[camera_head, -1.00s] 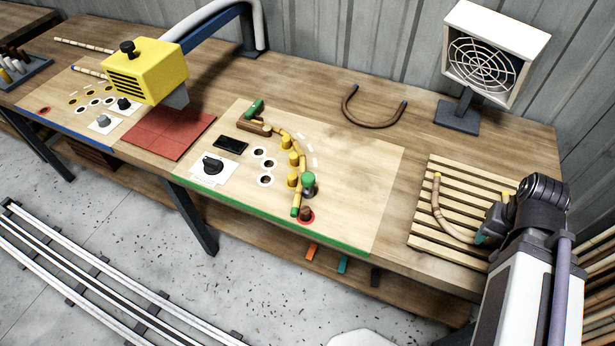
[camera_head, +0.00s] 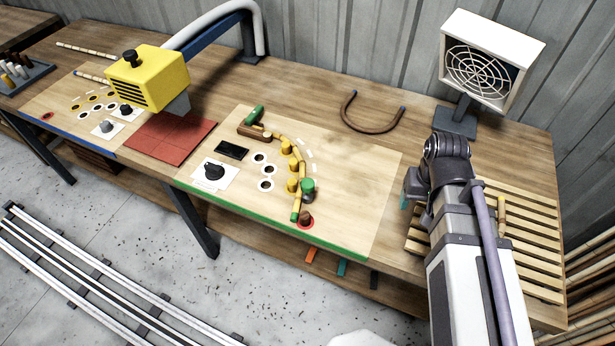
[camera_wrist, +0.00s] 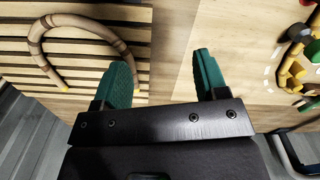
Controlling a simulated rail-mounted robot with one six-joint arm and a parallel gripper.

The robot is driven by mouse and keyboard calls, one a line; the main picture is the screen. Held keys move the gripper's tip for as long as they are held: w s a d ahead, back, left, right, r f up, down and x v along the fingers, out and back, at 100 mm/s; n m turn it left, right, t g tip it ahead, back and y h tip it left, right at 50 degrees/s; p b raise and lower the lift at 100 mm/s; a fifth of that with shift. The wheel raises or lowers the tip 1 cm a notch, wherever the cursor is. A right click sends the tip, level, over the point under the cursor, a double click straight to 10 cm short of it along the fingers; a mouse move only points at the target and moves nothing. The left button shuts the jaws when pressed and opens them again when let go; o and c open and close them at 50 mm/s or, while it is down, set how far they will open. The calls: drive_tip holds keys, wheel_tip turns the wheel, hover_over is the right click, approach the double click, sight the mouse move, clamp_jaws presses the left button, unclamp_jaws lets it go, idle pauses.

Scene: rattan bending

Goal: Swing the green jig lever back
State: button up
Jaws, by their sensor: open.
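The jig board (camera_head: 350,190) with a green front edge lies on the bench. A yellow rattan strip (camera_head: 302,205) curves along its yellow pegs. A green handle (camera_head: 255,114) stands by a brown block (camera_head: 252,131) at the strip's far end. A green knob (camera_head: 308,185) sits on the right side of the curve. I cannot tell for sure which green part is the lever. My gripper (camera_wrist: 160,72) is open and empty. It is right of the jig board, apart from the green parts, with its teal fingers partly hidden in the head view.
A slatted rack (camera_head: 530,235) holds a bent rattan piece (camera_wrist: 88,22), partly hidden by my arm. A yellow lamp-like unit (camera_head: 147,77) overhangs a red mat (camera_head: 170,137) at left.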

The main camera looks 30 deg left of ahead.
sight(308, 182)
drive_tip(key=s+a+r+n+p, duration=0.1)
drive_tip(key=s+a+n, duration=0.15)
drive_tip(key=a, duration=1.15)
drive_tip(key=s+a+r+n+p, duration=0.1)
drive_tip(key=a+r+n, duration=0.15)
drive_tip(key=a, duration=1.25)
drive_tip(key=f+b, duration=0.3)
drive_tip(key=f, duration=0.1)
drive_tip(key=f+b, duration=0.8)
drive_tip(key=shift+w+d, duration=0.3)
drive_tip(key=shift+w, duration=0.05)
drive_tip(key=shift+r, duration=0.15)
clamp_jaws()
